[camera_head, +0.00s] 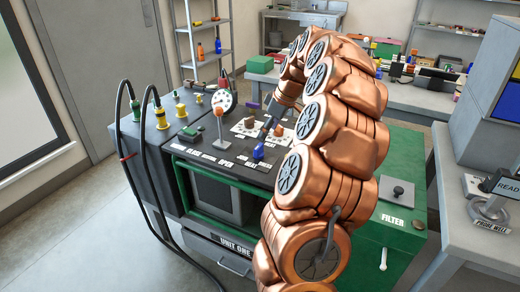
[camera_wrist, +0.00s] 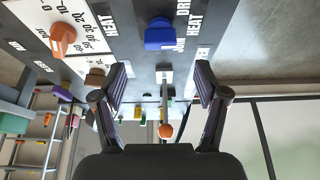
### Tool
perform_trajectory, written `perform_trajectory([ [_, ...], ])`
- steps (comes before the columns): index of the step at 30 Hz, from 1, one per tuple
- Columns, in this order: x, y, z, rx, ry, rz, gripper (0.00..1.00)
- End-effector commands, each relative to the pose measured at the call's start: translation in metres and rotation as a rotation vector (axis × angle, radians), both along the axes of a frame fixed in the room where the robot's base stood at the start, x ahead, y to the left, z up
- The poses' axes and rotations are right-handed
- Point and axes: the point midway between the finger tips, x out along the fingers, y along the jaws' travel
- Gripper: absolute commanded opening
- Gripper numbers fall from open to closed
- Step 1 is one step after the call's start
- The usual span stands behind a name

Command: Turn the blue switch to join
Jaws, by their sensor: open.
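The blue switch (camera_head: 258,152) stands on the dark top panel of the cart, near its front edge and left of my arm. In the wrist view the blue switch (camera_wrist: 160,35) is at the top centre, beyond my fingertips and apart from them. White lettering lies around it; HEAT is readable, and the word right beside the switch is partly covered. My gripper (camera_wrist: 161,72) is open and empty, with one finger to each side of the line to the switch. In the head view my arm partly hides the gripper.
An orange knob (camera_wrist: 62,40) and a brown knob (camera_wrist: 95,78) sit on white dials left of the switch in the wrist view. An upright lever with an orange ball (camera_head: 219,112) stands nearby. Black hoses (camera_head: 128,150) hang at the cart's left. A green FILTER box (camera_head: 400,235) is right.

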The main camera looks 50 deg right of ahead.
Motion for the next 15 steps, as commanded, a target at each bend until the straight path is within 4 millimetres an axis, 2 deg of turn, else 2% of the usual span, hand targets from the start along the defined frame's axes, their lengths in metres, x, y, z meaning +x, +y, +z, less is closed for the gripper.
perform_trajectory([
  [5,0.003,0.001,-0.01,0.001,0.002,0.001,0.73],
  [15,0.021,0.007,-0.054,0.003,0.004,0.001,0.73],
])
